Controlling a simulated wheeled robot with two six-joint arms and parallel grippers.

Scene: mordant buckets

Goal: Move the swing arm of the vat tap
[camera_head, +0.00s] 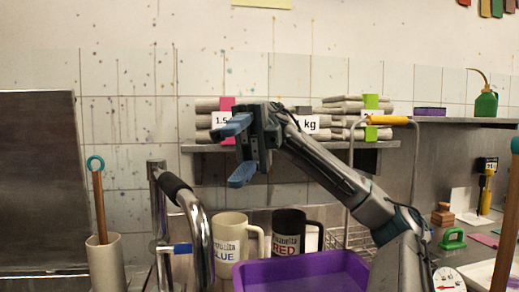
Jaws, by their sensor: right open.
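The vat tap's swing arm (200,238) is a curved chrome pipe with a black sleeve (176,187) near its top, left of centre. It joins an upright metal post (158,225), and a small blue part shows beside the pipe. My right gripper (232,150) is open and empty, with its two blue fingers one above the other and pointing left. In the picture it is above and to the right of the black sleeve, apart from it. The lower end of the pipe runs toward the bottom edge. My left gripper is not in view.
A white jug (230,250) and a dark jug (290,238) stand behind a purple tub (310,272) right of the tap. Behind my gripper, a wall shelf (205,148) holds folded cloth bundles. A tube with a wooden stick (99,205) stands at left.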

